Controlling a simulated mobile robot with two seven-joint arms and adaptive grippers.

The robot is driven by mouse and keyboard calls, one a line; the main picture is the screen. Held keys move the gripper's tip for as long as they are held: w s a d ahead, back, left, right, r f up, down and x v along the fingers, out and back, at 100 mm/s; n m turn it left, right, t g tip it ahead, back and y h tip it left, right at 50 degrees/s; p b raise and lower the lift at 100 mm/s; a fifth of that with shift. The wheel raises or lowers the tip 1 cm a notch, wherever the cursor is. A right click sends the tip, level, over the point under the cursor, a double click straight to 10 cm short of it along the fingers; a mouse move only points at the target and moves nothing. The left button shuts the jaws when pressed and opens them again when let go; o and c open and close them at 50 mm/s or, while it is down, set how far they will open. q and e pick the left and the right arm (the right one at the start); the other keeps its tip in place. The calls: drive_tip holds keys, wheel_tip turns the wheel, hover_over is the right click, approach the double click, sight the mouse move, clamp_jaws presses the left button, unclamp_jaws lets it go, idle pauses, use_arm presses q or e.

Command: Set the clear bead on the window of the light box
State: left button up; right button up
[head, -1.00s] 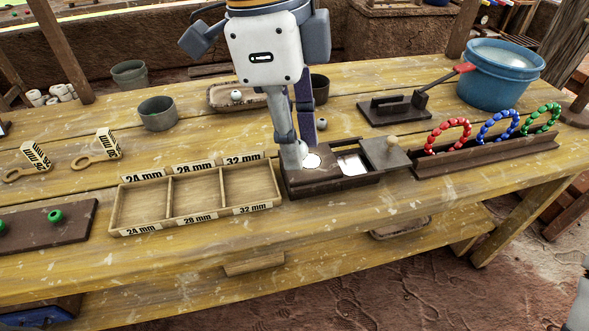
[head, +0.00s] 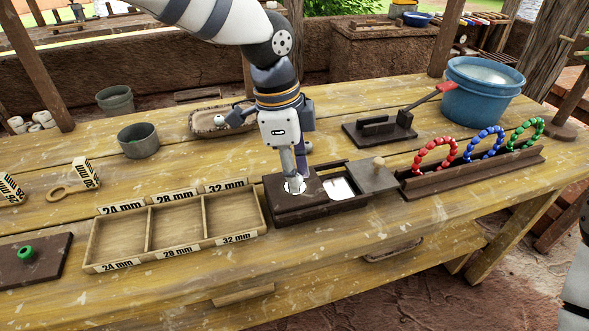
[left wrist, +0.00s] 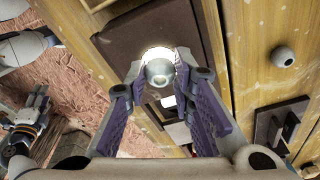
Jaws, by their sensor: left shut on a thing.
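The light box (head: 290,212) is a dark brown box on the bench, with a round, brightly lit window (left wrist: 153,52) in its top. My left gripper (head: 297,184) points down at this window. In the left wrist view its fingertips (left wrist: 160,75) are shut on a greyish round bead (left wrist: 159,72), which overlaps the lit window. I cannot tell whether the bead touches it. In the head view the fingers hide the bead. My right gripper (left wrist: 38,105) shows small at the left of the wrist view; its jaws are unclear.
Another grey bead (left wrist: 282,56) lies on the bench. The sorting tray (head: 178,232) stands left of the light box. A square lit opening and a knobbed lid (head: 373,178) lie to its right, then a rack (head: 470,174) of bead rings. A blue bucket (head: 482,95) stands behind.

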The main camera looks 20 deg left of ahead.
use_arm(q)
drive_tip(key=shift+f, duration=0.1)
drive_tip(key=o, duration=0.9)
drive_tip(key=r, duration=0.4)
drive_tip(key=a+r, duration=0.1)
drive_tip(key=r, duration=0.7)
drive_tip(key=shift+s+a+r, duration=0.15)
drive_tip(key=shift+s+a, duration=0.05)
drive_tip(key=shift+a, duration=0.15)
